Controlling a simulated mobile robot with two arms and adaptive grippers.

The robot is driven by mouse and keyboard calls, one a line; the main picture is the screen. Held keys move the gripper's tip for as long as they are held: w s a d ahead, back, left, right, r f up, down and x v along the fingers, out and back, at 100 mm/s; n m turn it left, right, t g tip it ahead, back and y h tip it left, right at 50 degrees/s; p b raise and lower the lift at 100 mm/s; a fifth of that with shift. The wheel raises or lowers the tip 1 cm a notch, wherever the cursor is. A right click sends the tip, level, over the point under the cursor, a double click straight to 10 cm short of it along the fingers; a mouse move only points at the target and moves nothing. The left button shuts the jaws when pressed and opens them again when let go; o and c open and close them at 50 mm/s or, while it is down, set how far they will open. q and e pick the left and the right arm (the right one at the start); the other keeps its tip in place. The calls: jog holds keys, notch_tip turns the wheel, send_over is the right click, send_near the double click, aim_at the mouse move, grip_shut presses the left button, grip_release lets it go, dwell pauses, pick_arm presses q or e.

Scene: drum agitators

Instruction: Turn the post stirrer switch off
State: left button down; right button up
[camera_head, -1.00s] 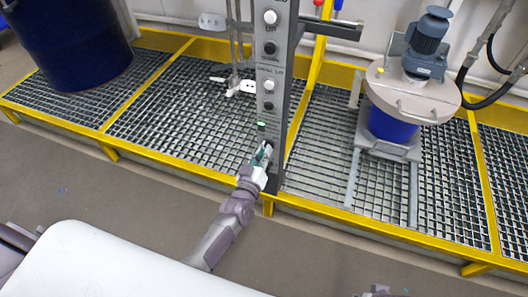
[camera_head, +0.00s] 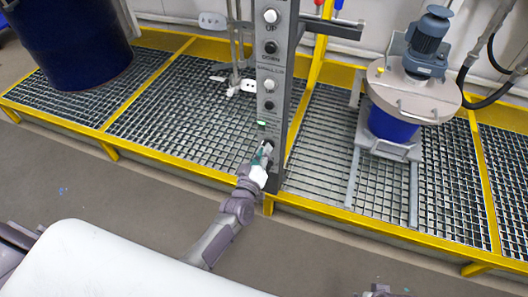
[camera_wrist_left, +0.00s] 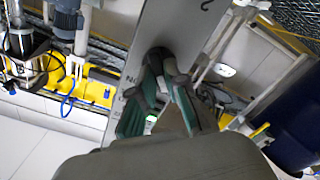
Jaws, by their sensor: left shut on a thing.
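The grey control post (camera_head: 272,110) stands upright at the yellow frame in the head view. The post stirrer switch (camera_wrist_left: 160,62) is a dark knob low on its panel, mostly hidden by my fingers. My left gripper (camera_head: 266,152) is at the switch in the head view. In the left wrist view its green-padded fingers (camera_wrist_left: 165,75) are closed around the knob. A small green light (camera_head: 262,123) glows on the panel just above the gripper. A purple-grey part at the bottom edge (camera_head: 380,291) may be my right gripper; its fingers cannot be made out.
White and black buttons sit higher on the post. A blue drum (camera_head: 70,45) stands on the grating at left. A motor-topped mixer (camera_head: 415,85) with a blue drum stands at right. A yellow rail (camera_head: 330,205) edges the grating; the floor in front is clear.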

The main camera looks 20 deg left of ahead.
pick_arm(q)
jog(key=c, duration=1.2)
grip_release()
jog(key=s, duration=1.2)
jog(key=shift+a, duration=0.2)
